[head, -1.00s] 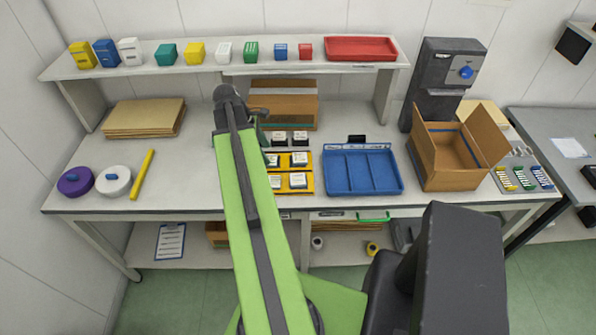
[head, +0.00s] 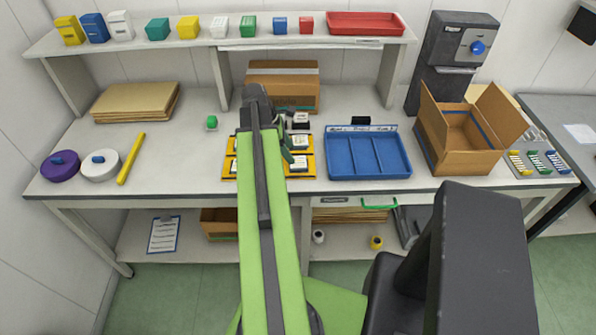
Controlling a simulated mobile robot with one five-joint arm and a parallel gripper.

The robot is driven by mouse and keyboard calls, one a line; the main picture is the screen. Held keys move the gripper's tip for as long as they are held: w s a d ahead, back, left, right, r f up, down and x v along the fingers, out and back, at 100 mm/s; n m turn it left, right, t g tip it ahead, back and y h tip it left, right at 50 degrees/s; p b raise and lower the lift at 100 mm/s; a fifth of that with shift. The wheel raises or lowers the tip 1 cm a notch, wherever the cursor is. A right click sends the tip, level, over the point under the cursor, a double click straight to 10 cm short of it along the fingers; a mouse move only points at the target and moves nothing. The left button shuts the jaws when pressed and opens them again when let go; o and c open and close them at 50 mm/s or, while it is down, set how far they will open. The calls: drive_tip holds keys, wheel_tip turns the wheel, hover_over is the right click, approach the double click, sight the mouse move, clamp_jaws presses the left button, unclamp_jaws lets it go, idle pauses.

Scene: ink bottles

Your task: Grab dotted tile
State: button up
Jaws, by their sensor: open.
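Small white-topped square pieces (head: 299,163) sit in yellow holders (head: 306,173) at the middle of the bench. Another white-topped dark piece (head: 300,119) stands behind the holders. Any dots on these pieces are too small to make out, so I cannot tell which one is the dotted tile. My gripper (head: 287,149) is open, over or just behind the holders. My green arm covers the middle of the holders and part of the pieces. I cannot tell the gripper's height above them.
A blue compartment tray (head: 367,174) lies right of the holders, with an open cardboard box (head: 456,151) beyond it. A closed carton (head: 305,92) stands behind. A small green-topped item (head: 211,123) stands left on clear bench. A shelf (head: 150,45) spans the back.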

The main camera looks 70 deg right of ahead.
sight(297, 162)
drive_tip(key=b+x, duration=0.5)
drive_tip(key=shift+d+f, duration=0.1)
drive_tip(key=shift+f, duration=0.1)
drive_tip(key=shift+r, duration=0.2)
drive_tip(key=c, duration=1.1)
